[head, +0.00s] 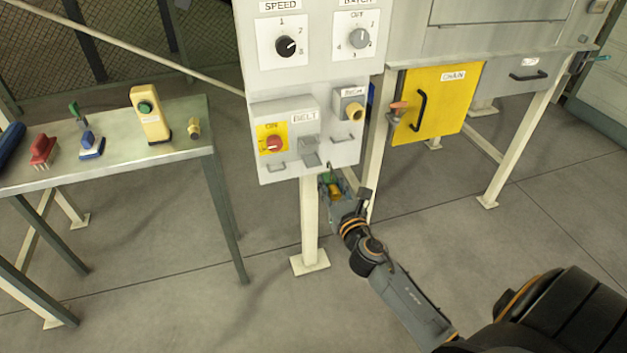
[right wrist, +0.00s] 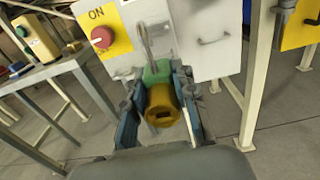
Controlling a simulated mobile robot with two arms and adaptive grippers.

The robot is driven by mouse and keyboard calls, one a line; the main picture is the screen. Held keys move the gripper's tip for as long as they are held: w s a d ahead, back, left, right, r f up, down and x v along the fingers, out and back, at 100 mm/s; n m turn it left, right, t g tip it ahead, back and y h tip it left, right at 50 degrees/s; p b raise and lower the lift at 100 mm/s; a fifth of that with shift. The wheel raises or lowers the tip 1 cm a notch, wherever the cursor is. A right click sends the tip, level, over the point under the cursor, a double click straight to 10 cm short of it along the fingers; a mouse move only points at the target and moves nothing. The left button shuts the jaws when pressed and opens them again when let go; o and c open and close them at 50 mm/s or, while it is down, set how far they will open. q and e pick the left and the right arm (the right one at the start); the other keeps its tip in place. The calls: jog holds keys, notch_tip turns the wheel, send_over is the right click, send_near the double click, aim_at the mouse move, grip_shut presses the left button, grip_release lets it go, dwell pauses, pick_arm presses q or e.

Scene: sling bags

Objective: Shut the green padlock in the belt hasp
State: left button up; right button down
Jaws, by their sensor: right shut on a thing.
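The green padlock (right wrist: 157,72) is between the fingers of my right gripper (right wrist: 157,88), with its thin grey shackle (right wrist: 148,42) pointing up and a brass-coloured cylinder toward the camera. In the head view the padlock (head: 327,180) shows just below the belt panel, in my right gripper (head: 332,188). The grey belt hasp (head: 310,149) is on the panel under the BELT label, right of the red switch (head: 273,144) on its yellow ON plate. The shackle top is close to the panel front; I cannot tell whether it passes through the hasp or is closed. My left gripper is not in view.
A metal table (head: 200,152) at left carries a yellow box with a green button (head: 149,115), a brass fitting (head: 194,128), a red brush (head: 42,150) and blue items. A yellow CHAIN door (head: 440,105) stands right of the panel. The panel post (head: 309,225) rises below.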

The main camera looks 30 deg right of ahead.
aim_at(313, 163)
jog(key=shift+s+a+r, duration=0.25)
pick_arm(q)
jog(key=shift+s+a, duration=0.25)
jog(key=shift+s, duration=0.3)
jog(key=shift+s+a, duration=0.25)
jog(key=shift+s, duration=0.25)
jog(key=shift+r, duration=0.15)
pick_arm(e)
jog(key=shift+w, duration=0.1)
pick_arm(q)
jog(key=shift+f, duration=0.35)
pick_arm(e)
jog(key=shift+f+x, duration=0.2)
jog(key=shift+x, duration=1.15)
jog(key=shift+f+x, duration=0.15)
jog(key=shift+x, duration=1.25)
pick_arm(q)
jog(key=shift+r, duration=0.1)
pick_arm(e)
jog(key=shift+w+d, duration=0.1)
pick_arm(q)
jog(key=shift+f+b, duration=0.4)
jog(key=shift+b, duration=0.1)
pick_arm(e)
jog(key=shift+x, duration=2.3)
